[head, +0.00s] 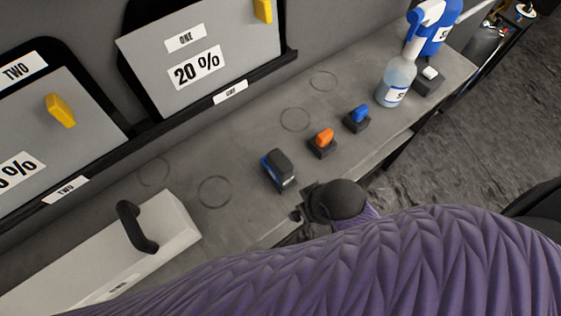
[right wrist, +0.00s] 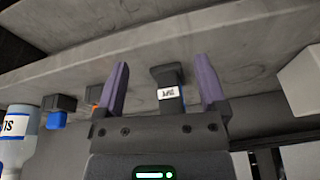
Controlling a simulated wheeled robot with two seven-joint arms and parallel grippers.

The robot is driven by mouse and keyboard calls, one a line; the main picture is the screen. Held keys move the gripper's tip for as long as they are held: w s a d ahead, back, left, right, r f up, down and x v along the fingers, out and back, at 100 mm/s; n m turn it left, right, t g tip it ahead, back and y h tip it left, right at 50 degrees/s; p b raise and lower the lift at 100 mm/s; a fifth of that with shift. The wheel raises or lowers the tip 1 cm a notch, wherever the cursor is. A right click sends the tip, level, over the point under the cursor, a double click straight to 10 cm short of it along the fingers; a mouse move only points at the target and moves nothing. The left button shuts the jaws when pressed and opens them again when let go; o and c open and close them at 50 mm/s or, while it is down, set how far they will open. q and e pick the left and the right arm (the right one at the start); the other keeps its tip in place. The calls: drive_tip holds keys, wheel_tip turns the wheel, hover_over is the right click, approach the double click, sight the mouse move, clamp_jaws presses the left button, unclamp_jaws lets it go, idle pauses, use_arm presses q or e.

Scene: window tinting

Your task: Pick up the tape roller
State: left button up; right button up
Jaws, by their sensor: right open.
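The tape roller (head: 279,170) is a small dark block with blue at its side, standing on the grey bench near its front edge in the head view. In the right wrist view the tape roller (right wrist: 167,77) shows a white label, seen between my two purple fingers, with a gap on each side. My right gripper (right wrist: 163,72) is open and empty. In the head view my right gripper (head: 298,212) is at the bench's front edge, just in front of the roller; its fingers are mostly hidden by the wrist. My left gripper is not in view.
Right of the roller stand an orange tool (head: 323,138), a blue tool (head: 358,116) and a spray bottle (head: 396,82). A white case (head: 172,218) with a black handle is at left. Grey panels (head: 200,55) line the back. Bare bench with marked circles lies behind the roller.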

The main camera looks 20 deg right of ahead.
drive_tip(key=w+a+r+n+y, duration=0.2)
drive_tip(key=w+a+r, duration=0.3)
drive_tip(key=r, duration=0.4)
wheel_tip(320, 180, up, 3)
drive_tip(key=g+h, duration=0.3)
hover_over(279, 158)
drive_tip(key=shift+a+r+p, duration=0.15)
drive_tip(key=shift+a+p, duration=0.15)
drive_tip(key=shift+p, duration=0.15)
drive_tip(key=f+b, duration=0.1)
drive_tip(key=f, duration=0.2)
drive_tip(key=f+b, duration=0.1)
drive_tip(key=f, duration=0.2)
drive_tip(key=f+b, duration=0.1)
drive_tip(key=f, duration=0.3)
drive_tip(key=shift+d+b, duration=0.35)
drive_tip(key=shift+r, duration=0.1)
clamp_jaws()
